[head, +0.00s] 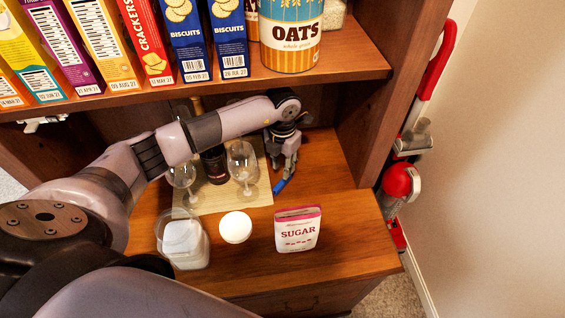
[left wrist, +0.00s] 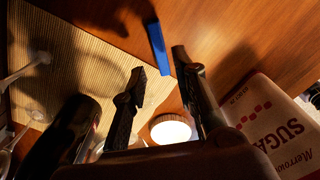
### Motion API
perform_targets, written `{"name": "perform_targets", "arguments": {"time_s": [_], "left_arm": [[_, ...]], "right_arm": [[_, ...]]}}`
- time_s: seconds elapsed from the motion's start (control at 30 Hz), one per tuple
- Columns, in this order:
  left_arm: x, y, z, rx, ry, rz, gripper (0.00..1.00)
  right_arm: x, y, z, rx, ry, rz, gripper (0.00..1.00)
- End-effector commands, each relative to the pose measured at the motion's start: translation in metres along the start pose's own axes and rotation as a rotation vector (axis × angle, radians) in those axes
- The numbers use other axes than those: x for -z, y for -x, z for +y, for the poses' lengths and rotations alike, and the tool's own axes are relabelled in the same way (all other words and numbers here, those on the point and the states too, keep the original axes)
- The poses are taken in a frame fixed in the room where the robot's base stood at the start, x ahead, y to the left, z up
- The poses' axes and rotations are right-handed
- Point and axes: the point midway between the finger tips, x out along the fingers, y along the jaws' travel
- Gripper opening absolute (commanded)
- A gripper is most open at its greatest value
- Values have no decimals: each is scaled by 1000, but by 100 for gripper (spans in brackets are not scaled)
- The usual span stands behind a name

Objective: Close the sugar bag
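The white and pink sugar bag (head: 298,232) stands upright on the hutch counter, right of the middle. It also shows at the right edge of the left wrist view (left wrist: 268,128). I cannot tell how its top is folded. A small blue strip, perhaps a clip (head: 279,186), lies on the counter behind the bag. In the left wrist view the blue clip (left wrist: 158,47) is just beyond my fingertips, between them in the picture. My left gripper (head: 287,172) points down over it, with its fingers (left wrist: 158,62) apart and nothing held. My right gripper is out of view.
A clear jar of white contents (head: 182,243) and a white round lid (head: 235,227) stand left of the bag. Wine glasses (head: 242,165) and a dark bottle (head: 215,165) stand on a woven mat (head: 208,203). A shelf (head: 340,68) with boxes overhangs the counter; a side wall is right.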

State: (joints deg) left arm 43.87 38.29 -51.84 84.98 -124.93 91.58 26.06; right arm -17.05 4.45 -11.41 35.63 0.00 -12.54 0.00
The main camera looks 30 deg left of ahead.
Motion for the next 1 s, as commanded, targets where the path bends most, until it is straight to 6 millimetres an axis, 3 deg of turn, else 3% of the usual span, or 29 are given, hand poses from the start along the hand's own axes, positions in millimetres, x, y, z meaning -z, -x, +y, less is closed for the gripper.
{"name": "perform_targets", "arguments": {"time_s": [0.5, 1.0], "left_arm": [[0, -38, -1, 2, -1, 2, 27], [0, -41, -1, 2, -1, 1, 27]], "right_arm": [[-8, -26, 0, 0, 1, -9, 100], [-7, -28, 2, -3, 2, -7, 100]]}}
